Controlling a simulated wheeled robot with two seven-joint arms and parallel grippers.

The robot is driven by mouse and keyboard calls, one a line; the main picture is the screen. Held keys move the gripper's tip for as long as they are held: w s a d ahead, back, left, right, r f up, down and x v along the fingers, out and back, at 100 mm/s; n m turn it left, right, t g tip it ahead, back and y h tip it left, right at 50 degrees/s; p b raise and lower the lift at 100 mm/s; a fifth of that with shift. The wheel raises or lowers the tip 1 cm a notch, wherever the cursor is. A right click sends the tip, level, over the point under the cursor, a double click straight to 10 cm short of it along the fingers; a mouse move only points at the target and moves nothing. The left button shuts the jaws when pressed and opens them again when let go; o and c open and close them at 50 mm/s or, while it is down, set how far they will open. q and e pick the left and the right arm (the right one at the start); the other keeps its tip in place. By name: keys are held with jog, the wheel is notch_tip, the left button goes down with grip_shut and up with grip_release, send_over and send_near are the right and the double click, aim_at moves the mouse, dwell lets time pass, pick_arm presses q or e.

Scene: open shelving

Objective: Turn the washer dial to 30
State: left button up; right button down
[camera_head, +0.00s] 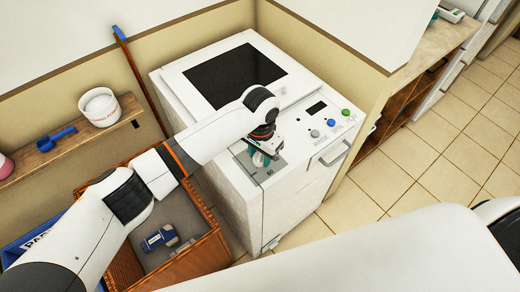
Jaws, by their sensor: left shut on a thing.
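The white washer (238,203) stands against the corner walls, with a dark lid window (232,76) on top. Its dial sits on a grey plate (270,172) at the left of the front control strip, with the mark 60 beside it. My left gripper (259,160) reaches down over the plate and is shut on the dial, which it mostly hides. I cannot read where the dial points. My right gripper is not in view; a large white part of my body fills the lower right.
A blue button (331,122), a green button (345,112) and a small display (316,107) sit right of the dial. A wooden crate (222,238) holding a blue item (160,238) stands left of the washer. A wall shelf (75,146) holds a white tub (99,106) and blue scoop (56,138).

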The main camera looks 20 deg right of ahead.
aim_at(260, 155)
pick_arm(q)
jog(key=shift+m, duration=0.5)
jog(key=o, duration=1)
jog(key=shift+r, duration=0.1)
notch_tip(260, 155, up, 12)
jog(key=shift+f+b, duration=0.1)
jog(key=shift+b, duration=0.25)
